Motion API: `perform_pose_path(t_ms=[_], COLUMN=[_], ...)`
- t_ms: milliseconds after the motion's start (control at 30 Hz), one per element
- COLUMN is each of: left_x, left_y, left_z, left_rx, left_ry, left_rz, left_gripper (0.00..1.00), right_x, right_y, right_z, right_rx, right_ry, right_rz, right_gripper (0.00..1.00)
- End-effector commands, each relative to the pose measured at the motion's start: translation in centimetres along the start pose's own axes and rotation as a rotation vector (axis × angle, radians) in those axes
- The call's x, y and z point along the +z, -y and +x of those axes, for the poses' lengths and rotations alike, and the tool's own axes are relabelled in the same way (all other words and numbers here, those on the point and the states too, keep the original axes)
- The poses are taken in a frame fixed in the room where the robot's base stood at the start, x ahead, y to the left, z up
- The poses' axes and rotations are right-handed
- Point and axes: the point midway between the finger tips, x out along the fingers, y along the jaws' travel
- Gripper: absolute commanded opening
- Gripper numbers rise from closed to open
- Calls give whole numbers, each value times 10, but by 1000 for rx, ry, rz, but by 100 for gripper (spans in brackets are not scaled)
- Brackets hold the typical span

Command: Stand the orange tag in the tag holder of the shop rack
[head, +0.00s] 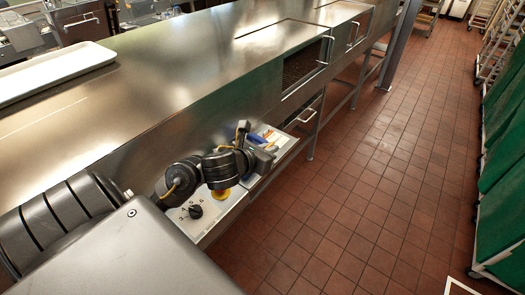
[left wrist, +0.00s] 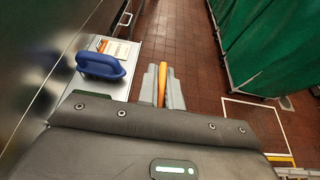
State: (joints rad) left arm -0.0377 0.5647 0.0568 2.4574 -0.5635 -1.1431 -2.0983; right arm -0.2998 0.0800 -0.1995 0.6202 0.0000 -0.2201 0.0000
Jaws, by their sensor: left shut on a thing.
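My left gripper (left wrist: 163,84) is shut on the orange tag (left wrist: 162,80), which stands as a narrow upright orange strip between the two grey fingers in the left wrist view. In the head view my left gripper (head: 263,158) is low beside the steel counter, at the far end of the bent black arm, and the tag cannot be made out there. I cannot pick out the tag holder or tell which rack is the shop rack. My right gripper is in neither view.
A blue handled thing (left wrist: 100,66) and a card with orange on it (left wrist: 114,46) are on a pale low shelf left of the gripper. A panel with a black knob (head: 195,211) is near my arm. Green-covered racks (head: 502,200) stand right across open tiled floor.

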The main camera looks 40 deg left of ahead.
Motion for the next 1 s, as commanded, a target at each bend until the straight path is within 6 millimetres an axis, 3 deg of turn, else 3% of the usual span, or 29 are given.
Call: perform_pose_path(t_ms=[267, 500, 867, 1000], left_x=[-8, -38, -49, -65], left_y=[-44, -68, -78, -78], left_z=[53, 93, 108, 117], left_rx=[3, 1, 0, -1], left_ry=[-4, -3, -2, -4], left_rz=[-8, -8, -3, -10], left_gripper=[0, 0, 0, 0], right_x=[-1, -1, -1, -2], right_y=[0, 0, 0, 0], right_z=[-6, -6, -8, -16], right_rx=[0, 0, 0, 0], right_ry=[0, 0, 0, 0], right_rz=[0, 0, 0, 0], right_gripper=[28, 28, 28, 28])
